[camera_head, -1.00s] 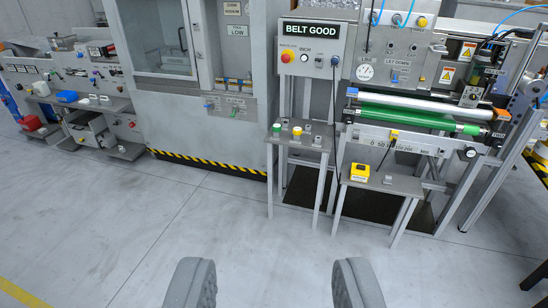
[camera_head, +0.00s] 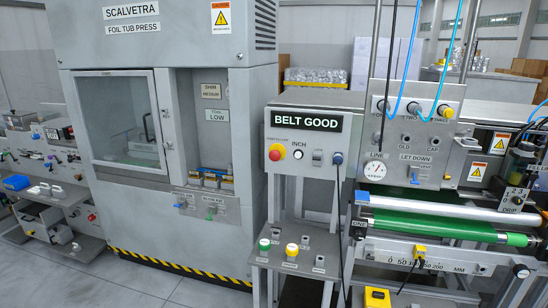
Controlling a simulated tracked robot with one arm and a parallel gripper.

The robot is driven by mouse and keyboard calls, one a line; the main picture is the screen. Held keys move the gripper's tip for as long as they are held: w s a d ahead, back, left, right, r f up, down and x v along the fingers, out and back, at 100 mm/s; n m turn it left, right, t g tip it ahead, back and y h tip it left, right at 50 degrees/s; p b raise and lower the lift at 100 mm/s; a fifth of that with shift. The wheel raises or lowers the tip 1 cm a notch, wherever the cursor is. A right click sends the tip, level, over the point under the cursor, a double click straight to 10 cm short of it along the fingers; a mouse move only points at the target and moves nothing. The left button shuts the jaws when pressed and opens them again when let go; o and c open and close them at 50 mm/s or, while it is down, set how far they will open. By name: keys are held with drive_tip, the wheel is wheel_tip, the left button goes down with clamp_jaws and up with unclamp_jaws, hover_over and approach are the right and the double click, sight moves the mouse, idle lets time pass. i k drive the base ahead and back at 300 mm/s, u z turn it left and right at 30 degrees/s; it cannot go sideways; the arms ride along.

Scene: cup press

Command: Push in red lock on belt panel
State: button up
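The belt panel (camera_head: 300,172) is a grey box on a stand right of the tall press, under a black sign reading BELT GOOD. The red lock (camera_head: 275,154) is a round red knob on a yellow ring at the panel's left. Whether it is in or out cannot be told from here. A white-ringed button marked INCH and a small switch (camera_head: 317,158) sit to its right, with a black cable plugged in beside them. My gripper is not in view.
A small stand with a green knob (camera_head: 264,244) and a yellow knob (camera_head: 291,250) stands below the panel. The roller unit with a green belt (camera_head: 435,227) is at the right. The foil tub press (camera_head: 165,130) is at the left. Clear floor shows at the lower left.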

sight(274, 155)
drive_tip(key=z, duration=0.25)
drive_tip(key=i, duration=1.55)
drive_tip(key=u, duration=0.35)
